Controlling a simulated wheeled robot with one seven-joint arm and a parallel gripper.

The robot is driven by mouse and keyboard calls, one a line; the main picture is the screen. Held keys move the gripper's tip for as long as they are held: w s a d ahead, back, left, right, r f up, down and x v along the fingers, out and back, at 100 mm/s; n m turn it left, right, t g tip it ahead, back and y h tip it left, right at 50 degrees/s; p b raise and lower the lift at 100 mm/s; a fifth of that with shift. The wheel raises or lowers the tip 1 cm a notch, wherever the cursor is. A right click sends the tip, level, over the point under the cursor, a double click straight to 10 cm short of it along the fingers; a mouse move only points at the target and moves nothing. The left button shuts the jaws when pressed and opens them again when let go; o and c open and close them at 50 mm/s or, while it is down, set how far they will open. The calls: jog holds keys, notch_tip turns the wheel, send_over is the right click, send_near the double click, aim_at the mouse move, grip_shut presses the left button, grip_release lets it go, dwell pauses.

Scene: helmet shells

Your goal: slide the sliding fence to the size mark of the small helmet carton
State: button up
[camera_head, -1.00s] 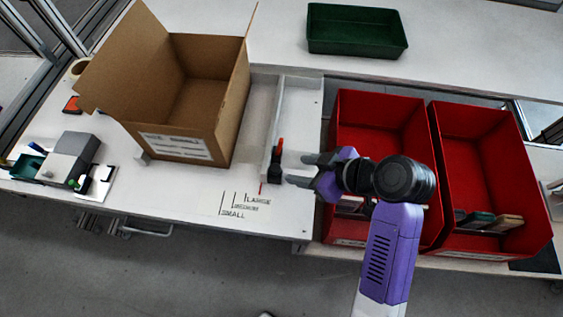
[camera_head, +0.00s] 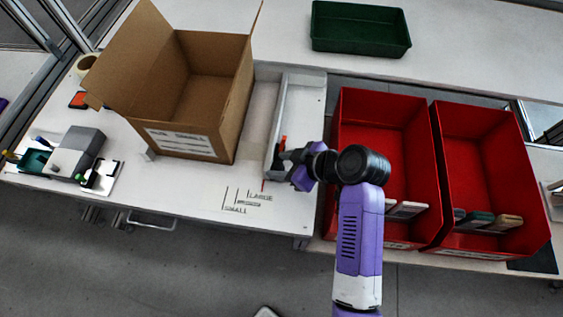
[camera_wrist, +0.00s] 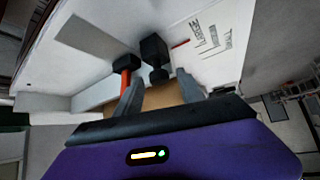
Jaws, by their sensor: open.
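The sliding fence (camera_head: 279,112) is a pale upright rail on the bench, right of the open carton (camera_head: 190,145). Its red-and-black handle (camera_head: 281,147) shows near its front end. In the wrist view a red lever (camera_wrist: 125,78) with a black top and a black knob (camera_wrist: 154,50) are close ahead of my fingers. A red pointer line (camera_head: 263,185) lies just right of the LARGE line among the size marks (camera_head: 240,200). The carton's label appears to read SMALL. My gripper (camera_head: 286,163) is open beside the handle, partly hiding it; contact cannot be told.
Two red bins (camera_head: 387,110) with small items stand right of the bench, under my arm. A dark green tray (camera_head: 360,30) is at the back. A grey device (camera_head: 82,152) stands at the left. The bench front around the marks is clear.

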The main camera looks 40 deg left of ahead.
jog(key=shift+c, duration=0.3)
grip_shut()
jog(key=shift+a, duration=0.1)
dwell(1.0)
